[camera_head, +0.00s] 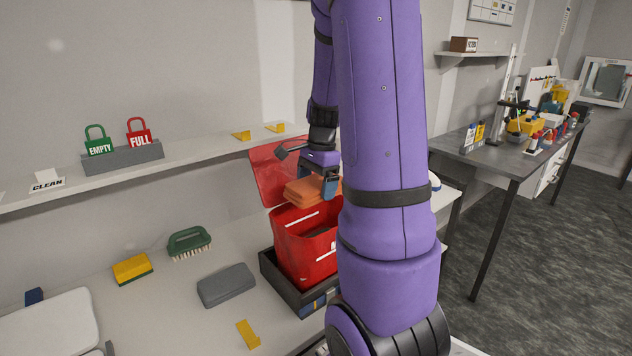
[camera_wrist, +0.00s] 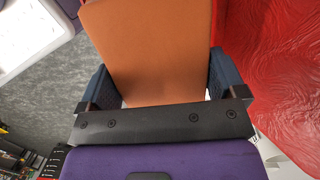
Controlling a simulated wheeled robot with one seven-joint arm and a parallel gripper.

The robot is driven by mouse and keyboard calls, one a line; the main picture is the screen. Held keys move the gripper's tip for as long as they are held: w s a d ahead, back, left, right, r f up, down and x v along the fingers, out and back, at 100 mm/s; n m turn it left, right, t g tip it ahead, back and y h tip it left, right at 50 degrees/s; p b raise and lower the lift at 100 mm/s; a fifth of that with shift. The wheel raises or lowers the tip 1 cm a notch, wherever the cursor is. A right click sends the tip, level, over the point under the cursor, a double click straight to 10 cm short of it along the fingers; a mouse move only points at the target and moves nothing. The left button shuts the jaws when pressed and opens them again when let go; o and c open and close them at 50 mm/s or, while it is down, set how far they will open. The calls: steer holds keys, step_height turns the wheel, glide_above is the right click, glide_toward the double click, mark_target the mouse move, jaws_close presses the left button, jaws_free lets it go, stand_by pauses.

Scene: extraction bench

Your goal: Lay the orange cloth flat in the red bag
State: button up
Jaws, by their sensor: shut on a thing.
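The orange cloth (camera_head: 307,191) is a folded, flat block held just above the mouth of the red bag (camera_head: 302,248). My gripper (camera_head: 325,183) is shut on the cloth, and my arm hides part of the cloth and the bag's right side. In the wrist view the cloth (camera_wrist: 150,45) fills the space between the two blue fingers of my gripper (camera_wrist: 155,85). The red bag stands open in a dark tray (camera_head: 270,268), with its lid flap (camera_head: 275,172) raised behind. Red bag plastic (camera_wrist: 275,75) shows at the right of the wrist view.
A grey pad (camera_head: 226,285), a green brush (camera_head: 189,243) and a yellow sponge (camera_head: 132,268) lie on the bench left of the bag. Another bench (camera_head: 482,154) stands at the right.

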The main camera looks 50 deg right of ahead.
step_height(320, 180, down, 8)
steer(key=shift+f, duration=0.15)
stand_by(0.6)
steer(key=o, duration=0.6)
steer(key=shift+o, duration=0.2)
steer(key=r, duration=0.3)
steer(key=d+r, duration=0.1)
steer(key=r, duration=0.6)
steer(key=shift+s+d+r, duration=0.2)
steer(key=shift+d+r, duration=0.05)
steer(key=shift+r, duration=0.05)
